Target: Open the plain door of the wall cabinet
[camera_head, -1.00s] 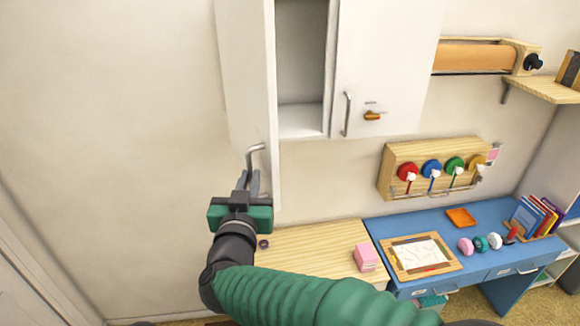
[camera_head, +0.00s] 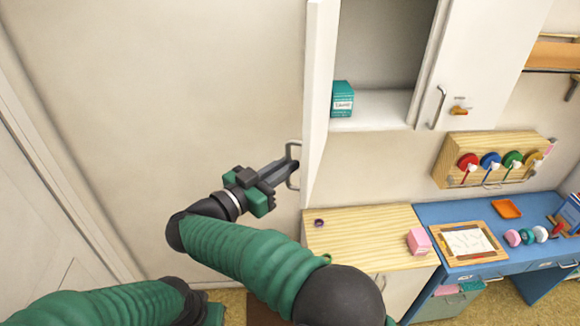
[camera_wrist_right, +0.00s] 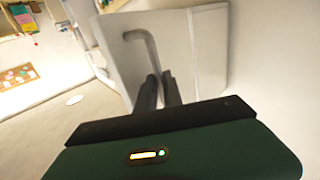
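The plain white door (camera_head: 316,90) of the wall cabinet (camera_head: 375,124) stands swung out, seen nearly edge-on in the head view. The compartment behind it is visible. Its grey bar handle (camera_head: 291,150) is on the door's left-facing side; it also shows in the wrist view (camera_wrist_right: 142,42). My right gripper (camera_head: 292,168) is at the lower part of this handle. In the wrist view the handle bar runs down between its close-set fingers (camera_wrist_right: 159,80), which appear shut on it. My left arm is at the bottom left; its fingers are hidden.
A teal box (camera_head: 343,98) sits inside the cabinet. The other door (camera_head: 485,70), with an orange latch (camera_head: 459,110), is shut. Below are a wooden counter (camera_head: 365,222) with a pink block (camera_head: 419,241) and a blue desk (camera_head: 445,212). Bare wall lies left of the door.

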